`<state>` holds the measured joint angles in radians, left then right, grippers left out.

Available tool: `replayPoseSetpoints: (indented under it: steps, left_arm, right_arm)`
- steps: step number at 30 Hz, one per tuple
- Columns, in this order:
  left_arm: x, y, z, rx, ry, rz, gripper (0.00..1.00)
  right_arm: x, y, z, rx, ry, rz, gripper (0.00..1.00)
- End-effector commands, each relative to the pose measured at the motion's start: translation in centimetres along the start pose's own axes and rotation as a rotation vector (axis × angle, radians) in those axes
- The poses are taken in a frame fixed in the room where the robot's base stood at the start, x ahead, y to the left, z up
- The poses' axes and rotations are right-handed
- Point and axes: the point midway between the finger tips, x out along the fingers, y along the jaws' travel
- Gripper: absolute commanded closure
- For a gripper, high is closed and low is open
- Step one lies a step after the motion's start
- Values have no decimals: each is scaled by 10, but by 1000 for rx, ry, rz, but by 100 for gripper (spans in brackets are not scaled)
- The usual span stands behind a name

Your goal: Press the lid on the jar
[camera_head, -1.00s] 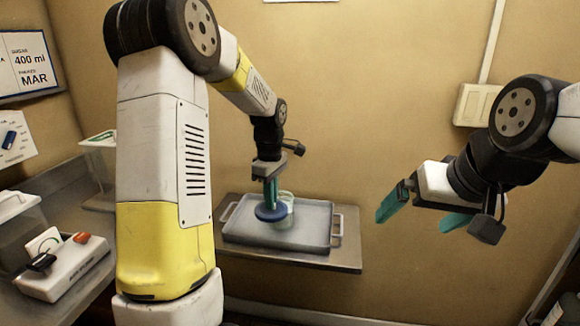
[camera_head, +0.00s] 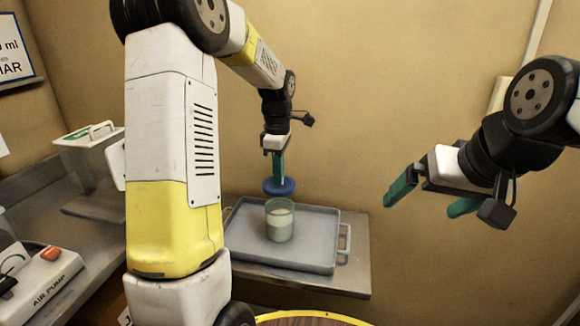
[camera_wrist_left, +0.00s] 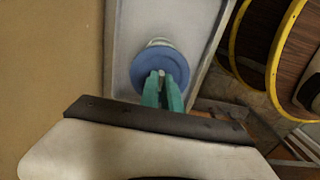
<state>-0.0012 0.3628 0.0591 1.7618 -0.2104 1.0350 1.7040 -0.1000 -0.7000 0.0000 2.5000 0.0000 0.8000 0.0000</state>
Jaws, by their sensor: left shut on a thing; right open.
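A blue round lid (camera_head: 279,187) is held in my left gripper (camera_head: 278,180), whose teal fingers point down and are shut on it. A glass jar (camera_head: 280,222) with pale contents stands upright on the grey tray. The lid is above the jar and apart from it in the head view. In the left wrist view the lid (camera_wrist_left: 160,72) covers most of the jar, and a bit of the jar (camera_wrist_left: 158,43) shows past its edge. My right gripper (camera_head: 424,203) is open and empty, in the air right of the tray.
The grey tray (camera_head: 318,252) with handles lies on a shelf (camera_head: 358,272) against the wall. A clear lidded container (camera_head: 88,160) and a white air pump (camera_head: 45,275) are on the left counter. A yellow-rimmed round thing (camera_head: 312,317) shows at the bottom.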

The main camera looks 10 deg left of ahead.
Motion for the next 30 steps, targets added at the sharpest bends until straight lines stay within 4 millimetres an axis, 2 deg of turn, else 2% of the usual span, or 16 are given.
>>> replayPoseSetpoints:
  steps: [15,21,30]
  left_arm:
    - [48,-1,0,1,0,-4,100]
    - [56,0,0,1,0,-2,100]
    - [58,0,0,1,0,-2,100]
  right_arm:
    - [0,0,0,0,0,0,2]
    - [0,0,0,0,0,0,2]
    - [0,0,0,0,0,0,2]
